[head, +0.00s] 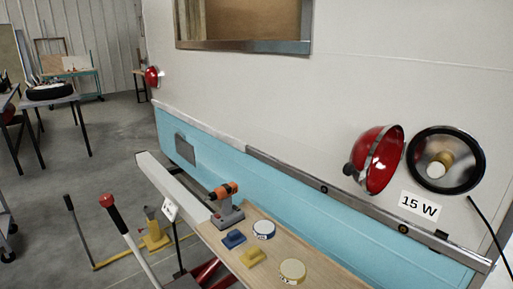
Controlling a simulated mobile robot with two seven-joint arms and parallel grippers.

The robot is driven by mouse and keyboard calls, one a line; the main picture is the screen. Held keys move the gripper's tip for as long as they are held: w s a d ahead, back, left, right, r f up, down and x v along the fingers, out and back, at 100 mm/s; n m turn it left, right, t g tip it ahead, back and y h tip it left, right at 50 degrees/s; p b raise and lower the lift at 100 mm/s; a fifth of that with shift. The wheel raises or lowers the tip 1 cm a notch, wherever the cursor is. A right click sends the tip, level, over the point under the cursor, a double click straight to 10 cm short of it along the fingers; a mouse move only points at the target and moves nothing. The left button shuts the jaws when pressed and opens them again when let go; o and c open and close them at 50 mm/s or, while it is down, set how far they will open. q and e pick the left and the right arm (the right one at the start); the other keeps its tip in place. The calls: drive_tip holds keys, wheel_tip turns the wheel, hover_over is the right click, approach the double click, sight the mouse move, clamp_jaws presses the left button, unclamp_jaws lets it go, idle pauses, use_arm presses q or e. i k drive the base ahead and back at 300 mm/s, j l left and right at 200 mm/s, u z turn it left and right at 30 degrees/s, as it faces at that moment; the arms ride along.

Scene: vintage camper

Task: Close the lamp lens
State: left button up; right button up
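The red lamp lens (376,160) is a domed cover with a metal rim. It stands swung open on the camper wall, at the right of the head view. Just right of it is the round lamp housing (446,160), with a dark rim, a shiny inside and a bulb (439,166) in the middle. The bulb is uncovered. Neither of my grippers shows in the head view.
A red-knobbed lever (107,201) stands at left.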

sight(376, 155)
drive_tip(key=i+j+z, duration=0.1)
drive_tip(key=z, duration=0.35)
drive_tip(key=j+z, duration=0.1)
drive_tip(key=z, duration=0.4)
drive_tip(key=j+z, duration=0.15)
drive_tip(key=z, duration=0.3)
drive_tip(key=j+z, duration=0.25)
drive_tip(key=i+j+z, duration=0.1)
drive_tip(key=j+z, duration=0.2)
drive_tip(key=j, duration=0.2)
drive_tip(key=j+z, duration=0.1)
drive_tip(key=j, duration=0.6)
drive_tip(key=k+j+z, duration=0.1)
drive_tip(key=j, duration=0.6)
drive_tip(key=k, duration=0.05)
